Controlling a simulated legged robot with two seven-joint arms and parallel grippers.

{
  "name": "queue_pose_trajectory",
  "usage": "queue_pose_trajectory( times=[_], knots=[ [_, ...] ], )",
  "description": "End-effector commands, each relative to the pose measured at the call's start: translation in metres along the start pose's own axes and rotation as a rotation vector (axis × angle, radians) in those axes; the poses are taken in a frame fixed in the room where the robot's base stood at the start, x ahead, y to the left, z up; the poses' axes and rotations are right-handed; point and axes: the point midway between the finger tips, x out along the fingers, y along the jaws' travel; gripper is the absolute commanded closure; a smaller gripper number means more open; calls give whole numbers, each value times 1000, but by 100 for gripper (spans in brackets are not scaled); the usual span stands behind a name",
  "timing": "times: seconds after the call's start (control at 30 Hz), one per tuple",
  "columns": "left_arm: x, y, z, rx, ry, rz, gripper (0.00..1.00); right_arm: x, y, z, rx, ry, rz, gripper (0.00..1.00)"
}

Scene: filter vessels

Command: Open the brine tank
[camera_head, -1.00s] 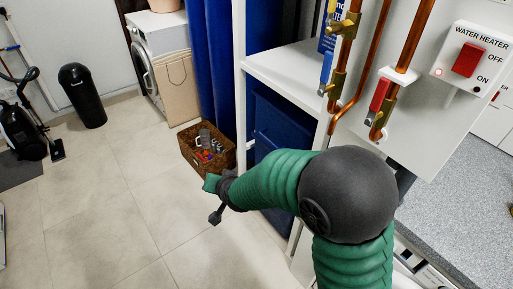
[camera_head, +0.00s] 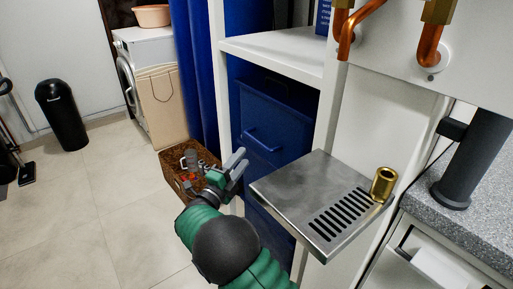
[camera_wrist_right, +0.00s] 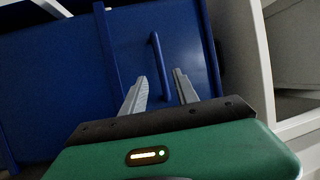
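The brine tank (camera_head: 275,122) is a dark blue box inside the white shelf unit, with a blue bar handle (camera_head: 263,141) on its front. In the right wrist view the handle (camera_wrist_right: 161,66) stands ahead of the fingers on the blue front panel (camera_wrist_right: 190,45). My right gripper (camera_head: 239,164) is in front of and a little left of the tank; its fingers look apart and empty. In the right wrist view the right gripper (camera_wrist_right: 160,82) is open, with the handle's lower end seen between its fingertips. I cannot tell whether they touch it. My left gripper is not in view.
A metal drip tray (camera_head: 290,190) with a brass fitting (camera_head: 383,184) juts out right of my right gripper. The white shelf frame (camera_head: 222,110) borders the tank. A wicker basket (camera_head: 172,160) stands on the floor at left. Open floor lies further left.

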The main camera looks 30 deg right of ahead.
Motion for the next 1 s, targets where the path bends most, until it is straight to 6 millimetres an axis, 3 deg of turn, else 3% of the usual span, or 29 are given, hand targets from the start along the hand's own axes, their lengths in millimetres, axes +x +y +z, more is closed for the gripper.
queue_pose_trajectory(
  times=[0.2, 0.4, 0.73, 1.0],
  knots=[
    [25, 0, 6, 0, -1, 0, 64, 57, 5, -1, 1, 3, 0, 64],
    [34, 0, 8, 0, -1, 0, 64, 90, 2, 0, 1, -1, 0, 64],
    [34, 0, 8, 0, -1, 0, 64, 97, 0, 0, -2, -2, 1, 64],
    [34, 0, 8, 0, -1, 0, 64, 97, 0, 0, -2, -2, 1, 98]
  ],
)
